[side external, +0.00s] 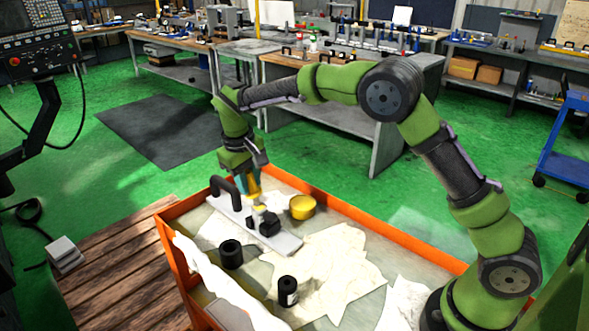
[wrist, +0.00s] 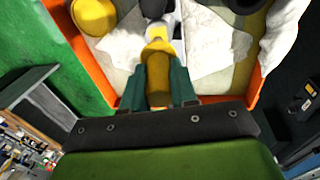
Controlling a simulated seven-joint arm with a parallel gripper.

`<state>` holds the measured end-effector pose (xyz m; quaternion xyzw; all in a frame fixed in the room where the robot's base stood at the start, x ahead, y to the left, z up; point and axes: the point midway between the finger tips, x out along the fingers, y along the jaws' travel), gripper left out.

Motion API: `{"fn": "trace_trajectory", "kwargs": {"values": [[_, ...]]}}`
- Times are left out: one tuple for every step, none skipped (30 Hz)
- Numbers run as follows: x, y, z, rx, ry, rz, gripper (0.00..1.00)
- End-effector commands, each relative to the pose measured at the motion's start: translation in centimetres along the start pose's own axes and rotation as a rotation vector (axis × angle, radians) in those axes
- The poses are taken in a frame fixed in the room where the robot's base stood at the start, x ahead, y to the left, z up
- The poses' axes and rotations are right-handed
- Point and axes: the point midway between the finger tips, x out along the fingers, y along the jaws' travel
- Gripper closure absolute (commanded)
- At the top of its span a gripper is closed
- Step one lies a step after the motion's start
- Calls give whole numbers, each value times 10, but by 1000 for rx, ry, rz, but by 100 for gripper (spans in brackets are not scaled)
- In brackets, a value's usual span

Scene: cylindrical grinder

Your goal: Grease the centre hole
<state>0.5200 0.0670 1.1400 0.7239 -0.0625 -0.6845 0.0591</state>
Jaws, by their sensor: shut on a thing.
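My gripper (side external: 250,188) is low over the orange-rimmed cart in the side view. In the wrist view its two teal fingers (wrist: 157,92) are shut on a yellow-handled tool (wrist: 158,68), with a paler part at its far end. The tool's tip and what it touches are not clear. Below and beside the gripper lies a light grey plate (side external: 285,243) with a black arched handle (side external: 226,189) and a black block (side external: 268,224). A yellow round tin (side external: 302,207) stands behind the plate; it also shows in the wrist view (wrist: 94,14). I cannot make out a centre hole.
The cart has a raised orange rim (side external: 360,224). A machine control panel (side external: 38,38) is at the upper left. Benches stand well behind.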

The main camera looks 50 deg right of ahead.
Motion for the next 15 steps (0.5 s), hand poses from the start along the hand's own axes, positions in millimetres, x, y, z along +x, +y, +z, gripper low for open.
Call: {"fn": "trace_trajectory", "kwargs": {"values": [[1,0,1,-1,-2,1,100],[1,0,1,-1,-2,1,100],[1,0,2,-1,-3,1,100],[1,0,3,-1,-3,1,100],[1,0,4,-1,-3,1,100],[0,0,5,0,-3,1,100],[0,0,6,0,-3,1,100],[0,0,7,0,-3,1,100],[0,0,9,0,-2,1,100],[0,0,10,0,-2,1,100],[0,0,11,0,-3,1,100],[0,0,12,0,-4,1,100],[0,0,12,0,-4,1,100],[0,0,13,0,-3,1,100],[0,0,13,0,-3,0,100]]}}
